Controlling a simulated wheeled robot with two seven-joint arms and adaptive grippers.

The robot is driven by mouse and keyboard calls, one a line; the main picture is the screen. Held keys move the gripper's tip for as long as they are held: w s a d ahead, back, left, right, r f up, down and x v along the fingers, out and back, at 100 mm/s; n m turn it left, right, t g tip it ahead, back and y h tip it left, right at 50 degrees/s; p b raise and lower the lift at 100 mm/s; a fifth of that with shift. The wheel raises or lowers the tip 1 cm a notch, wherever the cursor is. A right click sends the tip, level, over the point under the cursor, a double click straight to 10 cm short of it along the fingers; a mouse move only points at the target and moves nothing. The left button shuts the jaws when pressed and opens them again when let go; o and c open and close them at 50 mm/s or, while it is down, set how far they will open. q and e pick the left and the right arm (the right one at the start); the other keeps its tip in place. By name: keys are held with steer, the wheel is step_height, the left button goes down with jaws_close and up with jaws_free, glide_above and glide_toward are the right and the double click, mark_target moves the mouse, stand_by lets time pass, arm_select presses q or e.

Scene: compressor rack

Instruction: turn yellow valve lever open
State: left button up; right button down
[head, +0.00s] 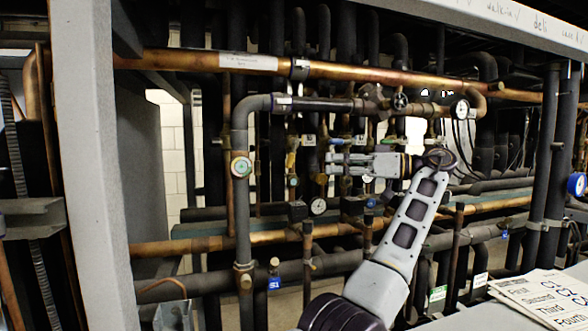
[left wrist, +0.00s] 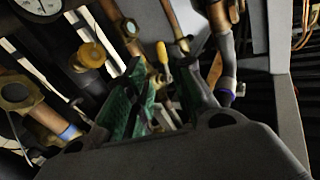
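The yellow valve lever (left wrist: 163,54) shows in the left wrist view as a short yellow handle among copper pipes, just beyond the fingertips. My left gripper (left wrist: 155,88) has its green-padded fingers apart on either side of the line to the lever, with nothing seen gripped. In the head view my left gripper (head: 335,163) reaches into the pipe rack and points left, its two fingers parallel with a gap. I cannot tell whether a fingertip touches the lever. In the head view I cannot pick out the lever for certain among small yellowish fittings. My right gripper is not in view.
A long copper pipe (head: 370,72) crosses above the gripper, and a grey insulated pipe (head: 241,205) stands to its left. Gauges (head: 318,206) and valves crowd the space around the hand. A grey rack post (head: 92,170) stands at the left. Papers (head: 545,298) lie at the lower right.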

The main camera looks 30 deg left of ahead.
mark_target(292, 154)
arm_select(q)
steer(key=p+x, duration=0.1)
steer(key=x, duration=1)
stand_by(0.4)
steer(key=shift+s, duration=0.1)
jaws_close()
